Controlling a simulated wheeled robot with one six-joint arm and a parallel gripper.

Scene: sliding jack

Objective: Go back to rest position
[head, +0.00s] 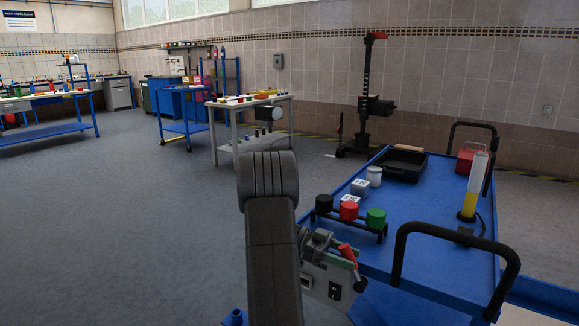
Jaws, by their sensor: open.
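My dark grey arm link rises through the lower middle of the head view. My gripper cannot be made out; it is hidden behind the link or out of frame. To the right of the link, at the near left corner of the blue cart (440,212), is a pale grey metal device (326,279) with a red-ended lever (347,252). The link covers part of its left side. I see no gripper on it.
The cart carries black, red and green round pieces (376,218), a black tray (398,165), a yellow-based cylinder (472,190) and black handles (452,243). A workbench (246,104) and a black stand (367,105) are behind. Floor at left (120,220) is clear.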

